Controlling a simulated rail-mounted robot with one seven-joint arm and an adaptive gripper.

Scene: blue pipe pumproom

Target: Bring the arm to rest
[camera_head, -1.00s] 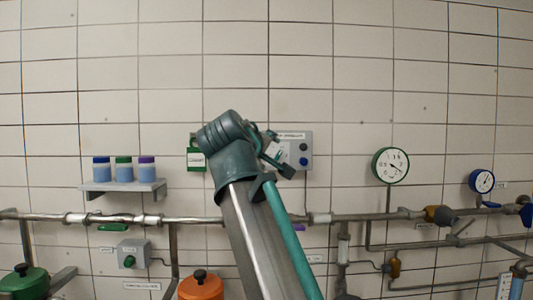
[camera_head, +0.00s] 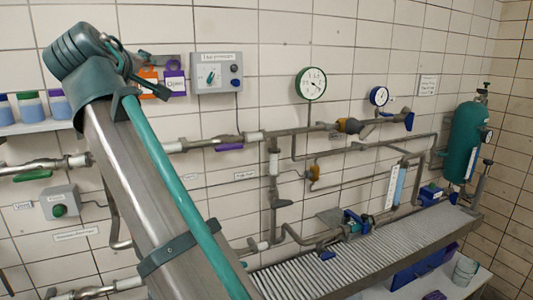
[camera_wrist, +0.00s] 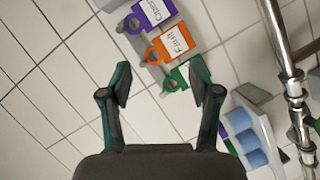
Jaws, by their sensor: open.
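My arm (camera_head: 150,190) rises from the bottom of the head view to the upper left, with its wrist end bent over in front of the tiled wall. My gripper (camera_wrist: 160,82) is open in the wrist view, its two dark green fingers apart with nothing between them. Beyond the fingertips are a purple tag (camera_wrist: 153,11), an orange tag (camera_wrist: 174,42) and a green tag (camera_wrist: 180,78) on the wall. The purple tag (camera_head: 174,80) and orange tag (camera_head: 147,82) also show in the head view, partly behind the gripper.
A switch box (camera_head: 217,73), gauges (camera_head: 311,83) and pipes (camera_head: 205,143) line the wall. A shelf (camera_head: 35,127) with lidded jars is at the left. A slatted bench (camera_head: 350,262) and a teal cylinder (camera_head: 467,140) stand at the right.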

